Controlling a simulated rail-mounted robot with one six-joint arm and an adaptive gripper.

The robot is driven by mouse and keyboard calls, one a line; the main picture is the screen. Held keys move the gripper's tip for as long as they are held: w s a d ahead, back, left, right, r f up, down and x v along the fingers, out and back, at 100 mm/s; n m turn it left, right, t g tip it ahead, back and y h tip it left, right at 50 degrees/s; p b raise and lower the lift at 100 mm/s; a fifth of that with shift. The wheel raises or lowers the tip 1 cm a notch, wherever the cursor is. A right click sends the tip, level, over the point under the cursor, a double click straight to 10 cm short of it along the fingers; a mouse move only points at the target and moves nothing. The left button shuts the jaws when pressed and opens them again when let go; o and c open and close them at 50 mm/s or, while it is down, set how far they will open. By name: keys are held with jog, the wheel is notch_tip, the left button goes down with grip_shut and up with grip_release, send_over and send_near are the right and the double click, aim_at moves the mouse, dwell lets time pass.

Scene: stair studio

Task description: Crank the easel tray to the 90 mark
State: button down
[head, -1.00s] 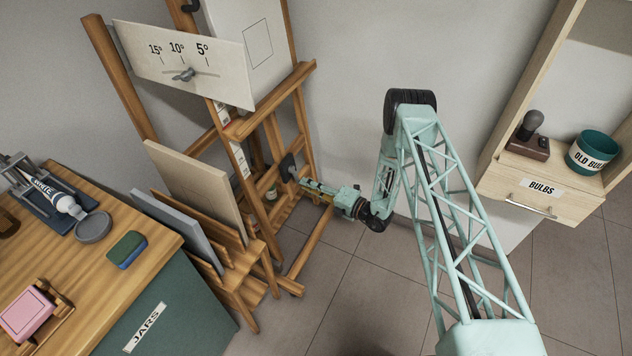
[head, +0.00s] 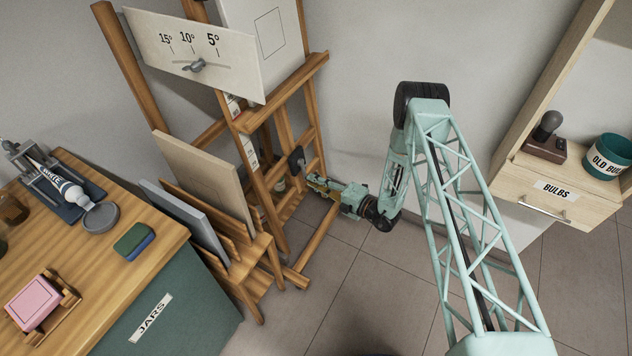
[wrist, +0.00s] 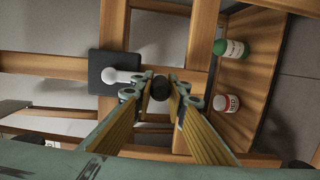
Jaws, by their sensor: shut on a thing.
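The wooden easel (head: 272,150) stands against the wall, with its tray ledge (head: 283,92) across the front below a white canvas (head: 262,40). A dark square crank plate (head: 297,159) sits low on the easel; it also shows in the wrist view (wrist: 103,85), with a pale crank arm (wrist: 122,76) pointing right. My gripper (head: 314,182) is at the crank. In the wrist view, its fingers (wrist: 161,92) are closed around the dark crank knob (wrist: 161,82). White strips (head: 248,152) show on the easel's upright, but their marks are too small to read.
A rack with boards (head: 205,185) and the workbench (head: 130,272) are at left. The bulbs drawer (head: 545,190) is at right. Open floor (head: 340,265) lies below my arm.

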jog(key=c, duration=2.6)
grip_release()
jog(key=shift+o, duration=0.2)
jog(key=v, duration=1.2)
jog(key=shift+s+r, duration=0.1)
